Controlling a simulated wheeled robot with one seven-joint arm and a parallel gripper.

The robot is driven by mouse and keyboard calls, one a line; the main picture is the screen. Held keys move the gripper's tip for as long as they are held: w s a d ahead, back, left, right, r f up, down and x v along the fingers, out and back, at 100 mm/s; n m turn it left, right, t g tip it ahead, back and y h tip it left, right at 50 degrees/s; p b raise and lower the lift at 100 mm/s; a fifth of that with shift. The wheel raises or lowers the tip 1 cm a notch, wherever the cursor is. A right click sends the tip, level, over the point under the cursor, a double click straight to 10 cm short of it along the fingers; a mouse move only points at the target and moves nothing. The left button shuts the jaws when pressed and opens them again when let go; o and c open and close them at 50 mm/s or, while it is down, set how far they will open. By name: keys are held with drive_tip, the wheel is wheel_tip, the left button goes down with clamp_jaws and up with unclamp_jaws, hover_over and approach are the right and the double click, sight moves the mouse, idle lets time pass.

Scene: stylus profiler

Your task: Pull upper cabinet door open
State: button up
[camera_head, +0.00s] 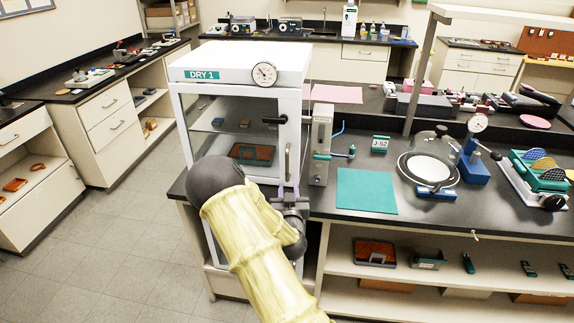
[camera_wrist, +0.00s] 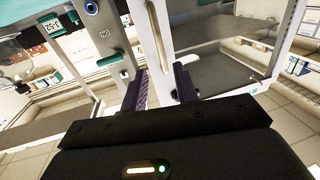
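The white cabinet (camera_head: 240,58) labelled DRY 1 stands at the left end of the dark bench. Its glass-fronted upper door (camera_head: 215,115) looks shut, with a shelf and a brown tray behind the glass. My gripper (camera_head: 289,190) is just below the upright handle, close to the door's right edge. In the wrist view my gripper (camera_wrist: 161,85) has its two dark fingers apart, in front of the pale door frame (camera_wrist: 165,25). Contact with the handle cannot be told.
A grey upright box (camera_head: 320,145) with a teal lever stands right beside the cabinet. A teal mat (camera_head: 365,191), a glass bell jar (camera_head: 430,165) and other instruments are further right on the bench. Tiled floor (camera_head: 110,235) is clear at the left, in front of the side drawers.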

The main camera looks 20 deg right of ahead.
sight(287, 168)
drive_tip(key=p+x, duration=0.3)
drive_tip(key=x, duration=0.9)
drive_tip(key=shift+w, duration=0.15)
drive_tip(key=shift+c, duration=0.2)
clamp_jaws()
